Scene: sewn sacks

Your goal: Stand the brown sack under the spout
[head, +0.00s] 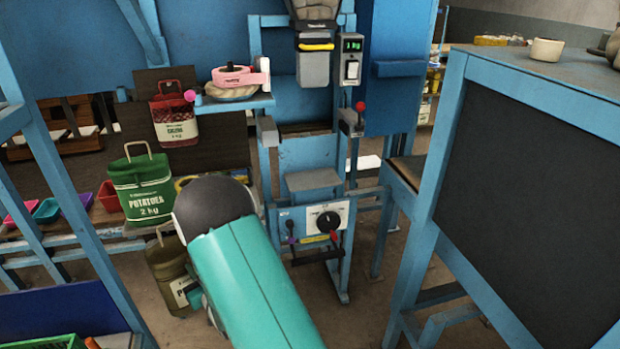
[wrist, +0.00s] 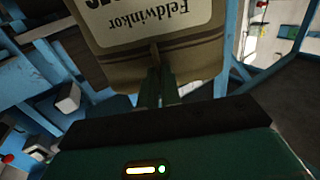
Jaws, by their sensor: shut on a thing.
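The brown sack (wrist: 150,45) fills the top of the wrist view, its pale "Feldwinkor" label upside down there. My gripper (wrist: 156,85) is shut on its lower edge as seen in that view. In the head view a brown sack with a top loop and white label (head: 165,262) shows left of my teal arm, which hides part of it and the gripper. It appears to be the held one. The grey spout (head: 313,68) hangs on the blue frame at upper middle, well right of and above the sack. A small grey platform (head: 313,180) is below the spout.
A green potato sack (head: 142,188) and a red sack (head: 174,118) are at left. A pink roll (head: 235,77) lies on a small shelf. A dial box (head: 318,220) with levers is below the platform. A blue-framed dark panel (head: 535,190) blocks the right.

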